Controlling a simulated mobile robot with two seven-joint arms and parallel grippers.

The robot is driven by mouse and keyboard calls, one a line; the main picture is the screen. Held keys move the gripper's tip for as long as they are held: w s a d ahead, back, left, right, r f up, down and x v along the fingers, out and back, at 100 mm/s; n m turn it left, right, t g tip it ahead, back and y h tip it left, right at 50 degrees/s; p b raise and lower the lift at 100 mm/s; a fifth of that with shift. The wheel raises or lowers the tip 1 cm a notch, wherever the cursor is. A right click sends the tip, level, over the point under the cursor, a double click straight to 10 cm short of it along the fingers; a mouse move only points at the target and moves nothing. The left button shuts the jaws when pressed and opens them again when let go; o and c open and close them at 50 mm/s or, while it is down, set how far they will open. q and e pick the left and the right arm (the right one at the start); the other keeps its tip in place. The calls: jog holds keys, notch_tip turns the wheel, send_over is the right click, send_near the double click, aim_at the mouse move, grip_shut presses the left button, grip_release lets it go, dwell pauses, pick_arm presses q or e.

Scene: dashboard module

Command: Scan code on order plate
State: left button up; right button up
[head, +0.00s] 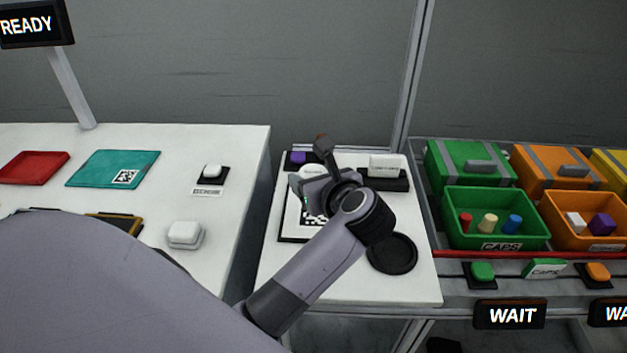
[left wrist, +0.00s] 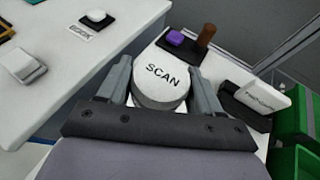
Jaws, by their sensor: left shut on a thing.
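My left gripper (head: 316,187) is over the small white table. It is shut on the scanner (left wrist: 163,76), a rounded white device marked SCAN, gripped between the two fingers. The order plate (head: 312,222), white with a black square code and dark border, lies under the gripper in the head view. The gripper and wrist hide part of the plate and most of the scanner there. I cannot tell the exact gap between scanner and plate. My right gripper is not in view.
An empty black round pad (head: 392,253) is at front right. Green bins (head: 493,220) stand right; a teal plate (head: 112,169) lies left.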

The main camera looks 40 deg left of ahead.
pick_arm(q)
notch_tip(320, 180, up, 6)
jog(key=p, duration=0.2)
jog(key=shift+f+p, duration=0.15)
jog(key=shift+p, duration=0.25)
